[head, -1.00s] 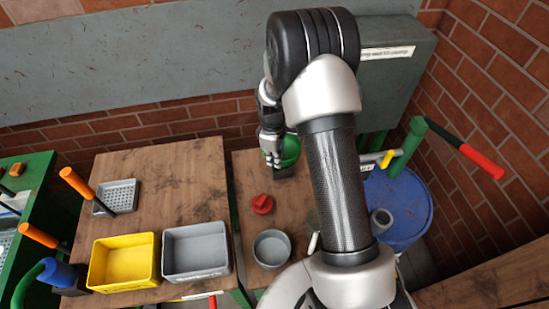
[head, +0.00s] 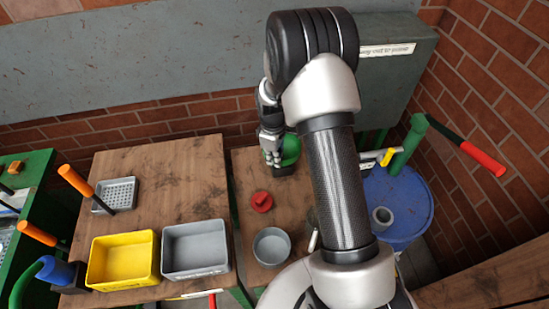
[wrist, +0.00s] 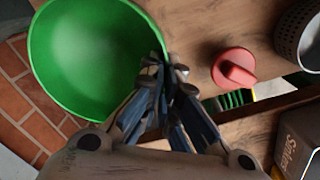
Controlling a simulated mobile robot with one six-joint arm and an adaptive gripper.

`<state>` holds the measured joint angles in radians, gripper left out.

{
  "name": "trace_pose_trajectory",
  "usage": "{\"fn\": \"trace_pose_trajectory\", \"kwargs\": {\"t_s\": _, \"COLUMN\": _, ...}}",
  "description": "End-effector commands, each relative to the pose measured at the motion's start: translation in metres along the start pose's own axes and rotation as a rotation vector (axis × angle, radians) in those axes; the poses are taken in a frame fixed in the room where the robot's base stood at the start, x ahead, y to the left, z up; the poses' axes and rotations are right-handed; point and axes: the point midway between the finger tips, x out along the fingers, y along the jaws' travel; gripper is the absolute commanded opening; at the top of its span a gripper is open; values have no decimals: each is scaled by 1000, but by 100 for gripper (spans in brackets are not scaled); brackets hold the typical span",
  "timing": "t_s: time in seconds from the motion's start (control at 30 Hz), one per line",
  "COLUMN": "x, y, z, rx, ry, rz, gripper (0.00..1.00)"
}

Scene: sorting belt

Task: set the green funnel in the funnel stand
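The green funnel (head: 291,149) is at the far side of the right-hand wooden table, partly hidden behind my gripper (head: 272,158). In the wrist view the wide mouth of the funnel (wrist: 90,55) faces the camera, left of the fingers. My gripper (wrist: 168,65) is shut, with its fingertips on the funnel's right rim.
A red knob-like part (head: 261,201) and a grey round bowl (head: 271,247) lie nearer on the same table. Yellow (head: 123,233) and grey (head: 196,226) bins stand on the left table. A blue drum (head: 405,235) is at right.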

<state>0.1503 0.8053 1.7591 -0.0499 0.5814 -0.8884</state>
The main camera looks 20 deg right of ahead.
Motion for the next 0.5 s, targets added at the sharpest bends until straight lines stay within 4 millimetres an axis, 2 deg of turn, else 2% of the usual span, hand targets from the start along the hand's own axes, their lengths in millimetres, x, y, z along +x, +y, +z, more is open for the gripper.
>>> {"fn": "trace_pose_trajectory", "kwargs": {"t_s": 0.5, "x": 8, "y": 0, "z": 0, "rx": 0, "ry": 0, "rz": 0, "gripper": 0}}
